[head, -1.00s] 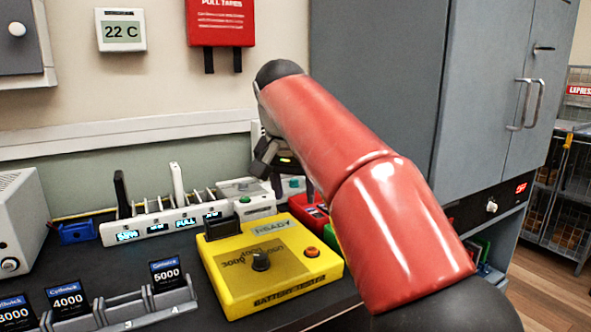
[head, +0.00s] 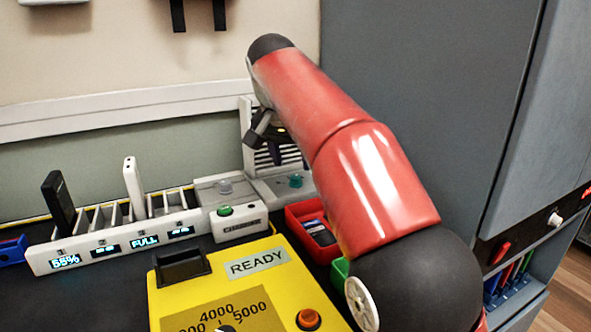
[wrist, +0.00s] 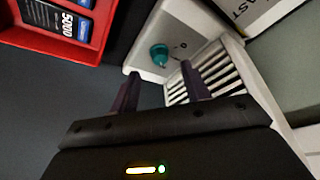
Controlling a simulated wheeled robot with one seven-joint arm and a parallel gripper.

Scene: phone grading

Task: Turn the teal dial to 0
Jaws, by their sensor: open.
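The teal dial (head: 296,181) sits on a light grey box (head: 268,187) at the back of the bench, by the wall. In the wrist view the teal dial (wrist: 160,55) is on the face of the box, ahead of my fingers, with a small mark beside it that is too small to read. My gripper (head: 277,150) is above and behind the dial in the head view, fingers pointing down. In the wrist view my gripper (wrist: 160,85) has its two dark fingers apart with nothing between them. The fingers are apart from the dial.
A yellow tester (head: 215,270) reading READY stands in front. A red bin (head: 297,214) with battery packs and a green bin (head: 338,270) lie to its right. A white charging rack (head: 120,240) is at left. A slotted white vent (wrist: 215,70) stands beside the dial box.

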